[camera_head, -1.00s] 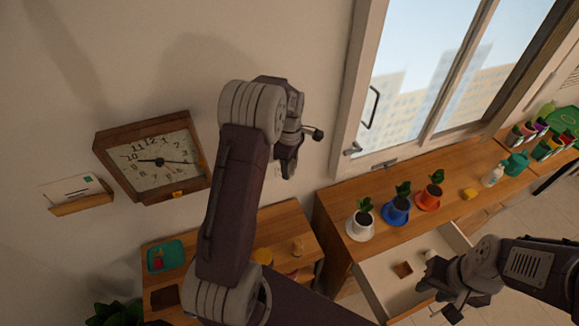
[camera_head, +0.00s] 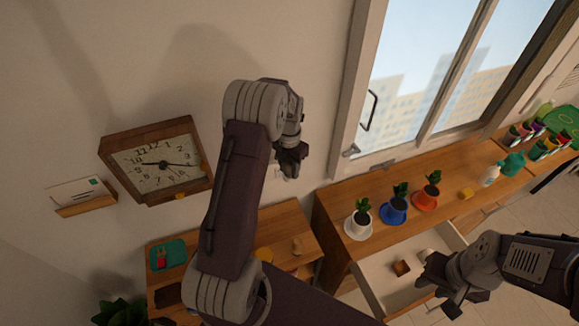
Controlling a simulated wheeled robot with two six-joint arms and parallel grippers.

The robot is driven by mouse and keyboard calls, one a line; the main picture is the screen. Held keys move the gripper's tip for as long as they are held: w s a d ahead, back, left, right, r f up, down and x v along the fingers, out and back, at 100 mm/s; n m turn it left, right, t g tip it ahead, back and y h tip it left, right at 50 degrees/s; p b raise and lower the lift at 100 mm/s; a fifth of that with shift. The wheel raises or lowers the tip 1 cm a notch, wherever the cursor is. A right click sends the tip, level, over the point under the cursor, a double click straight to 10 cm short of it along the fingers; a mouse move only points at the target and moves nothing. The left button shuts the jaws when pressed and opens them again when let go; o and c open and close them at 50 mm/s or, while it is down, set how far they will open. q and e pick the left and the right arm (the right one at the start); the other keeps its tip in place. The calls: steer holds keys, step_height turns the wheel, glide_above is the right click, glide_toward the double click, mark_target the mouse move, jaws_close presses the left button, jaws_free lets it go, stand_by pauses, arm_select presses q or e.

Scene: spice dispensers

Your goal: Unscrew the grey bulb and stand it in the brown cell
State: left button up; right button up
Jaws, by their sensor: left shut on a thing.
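My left gripper (camera_head: 290,158) is up in front of the wall, left of the window, with its dark fingers close together. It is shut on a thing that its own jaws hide. No grey bulb can be made out. A flat dark brown patch (camera_head: 168,295), possibly the brown cell, lies on the low wooden cabinet at lower left, partly hidden by my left arm. My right gripper (camera_head: 453,296) is at lower right, by the open drawer; I cannot tell whether its jaws are open.
A teal tray (camera_head: 168,254) holds a small red item. A wall clock (camera_head: 158,163) and letter shelf (camera_head: 85,204) hang left. Three potted plants, including a blue pot (camera_head: 393,212), stand on the sideboard. The open drawer (camera_head: 386,285) holds a brown block (camera_head: 401,268).

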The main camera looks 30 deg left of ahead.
arm_select(q)
steer(key=c, duration=0.7)
steer(key=shift+o, duration=0.2)
steer(key=shift+r+p, duration=0.85)
steer(key=shift+r, duration=0.25)
steer(key=shift+r, duration=0.1)
steer(key=shift+r+p, duration=1.7)
steer(key=shift+r, duration=0.35)
